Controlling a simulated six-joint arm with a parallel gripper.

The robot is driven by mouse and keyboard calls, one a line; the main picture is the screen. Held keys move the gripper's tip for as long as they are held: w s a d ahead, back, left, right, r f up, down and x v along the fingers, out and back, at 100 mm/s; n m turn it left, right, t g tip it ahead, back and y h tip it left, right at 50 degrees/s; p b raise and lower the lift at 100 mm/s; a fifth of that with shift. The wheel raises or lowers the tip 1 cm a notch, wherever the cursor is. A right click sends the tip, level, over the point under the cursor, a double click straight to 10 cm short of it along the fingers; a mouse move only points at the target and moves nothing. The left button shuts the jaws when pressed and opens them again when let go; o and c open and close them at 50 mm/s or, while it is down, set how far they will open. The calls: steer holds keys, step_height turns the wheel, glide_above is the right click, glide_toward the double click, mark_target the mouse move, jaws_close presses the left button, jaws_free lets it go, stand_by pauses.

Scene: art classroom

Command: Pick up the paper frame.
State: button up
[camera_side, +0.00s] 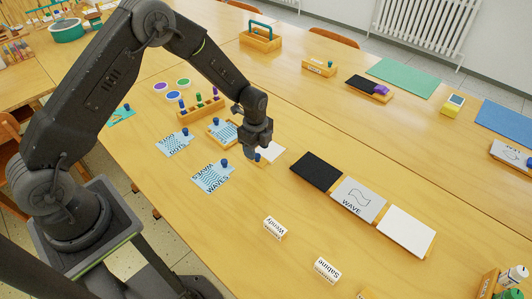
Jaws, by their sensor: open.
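My gripper (257,145) points down at the middle of the table, and its jaws are open. Right below it is a small white-topped wooden piece (272,151), which looks like a paper frame, with a dark blue knob at its near left edge. The gripper hides part of this piece, and I cannot tell whether the jaws touch it. A similar wooden piece with a blue wave pattern and a blue knob (222,131) lies just to the left of the gripper.
Blue patterned cards (212,176) with knobs lie to the left. A wooden block with coloured pegs (201,109) stands behind them. A black panel (316,171), a WAVE card (357,199) and a white panel (407,231) lie to the right. Name blocks (274,228) stand in front.

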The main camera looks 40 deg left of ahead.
mark_target(257, 155)
step_height(257, 155, down, 3)
steer(key=shift+d+f, duration=0.15)
steer(key=shift+f, duration=0.05)
jaws_close()
stand_by(0.4)
steer(key=shift+r, duration=0.1)
